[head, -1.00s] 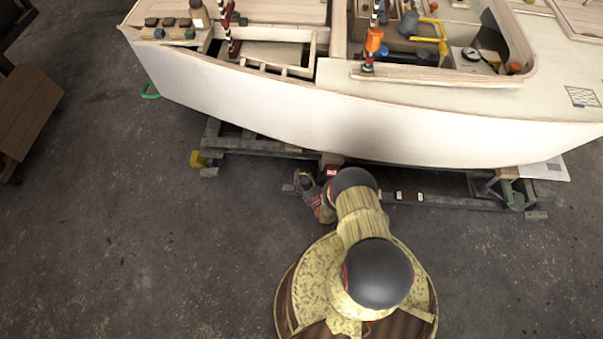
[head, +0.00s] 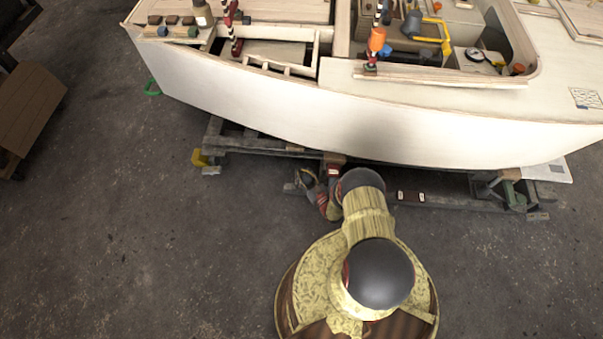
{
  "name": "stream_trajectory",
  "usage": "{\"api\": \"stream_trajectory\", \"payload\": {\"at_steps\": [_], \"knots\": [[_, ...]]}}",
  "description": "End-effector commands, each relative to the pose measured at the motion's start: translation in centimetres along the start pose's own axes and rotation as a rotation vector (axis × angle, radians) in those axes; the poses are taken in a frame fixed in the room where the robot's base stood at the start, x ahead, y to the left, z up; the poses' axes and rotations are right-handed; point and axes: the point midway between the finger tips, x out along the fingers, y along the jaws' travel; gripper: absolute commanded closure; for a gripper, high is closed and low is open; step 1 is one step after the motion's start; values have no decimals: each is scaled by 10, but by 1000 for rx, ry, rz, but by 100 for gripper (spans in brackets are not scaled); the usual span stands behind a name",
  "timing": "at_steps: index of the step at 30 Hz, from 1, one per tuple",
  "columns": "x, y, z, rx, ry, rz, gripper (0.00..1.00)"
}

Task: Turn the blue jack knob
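I cannot clearly make out a blue jack knob in the head view. Small blue pieces show up on the boat: one end block (head: 163,32) at the upper left, and a blue part (head: 386,50) beside an orange-topped tool. I cannot tell whether either is the knob. My arm reaches from the bottom centre to the cradle below the hull. My gripper (head: 306,181) is low, at the near side of the cradle, left of my dark arm joint. It is small and partly hidden, so its fingers cannot be read.
The white hull (head: 290,110) overhangs the grey cradle (head: 260,146). A yellow piece (head: 199,158) is at the cradle's left end, and a green handle (head: 152,89) is by the bow. A brown wooden bench (head: 30,105) stands at far left. The floor on the left is clear.

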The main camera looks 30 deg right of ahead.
Motion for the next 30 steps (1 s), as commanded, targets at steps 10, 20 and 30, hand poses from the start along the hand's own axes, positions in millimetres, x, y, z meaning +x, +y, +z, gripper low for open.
{"api": "stream_trajectory", "payload": {"at_steps": [10,20,30], "knots": [[0,-2,0,0,0,-4,43],[-8,-1,0,0,-1,-3,43],[-59,0,0,1,-1,-1,43]]}}
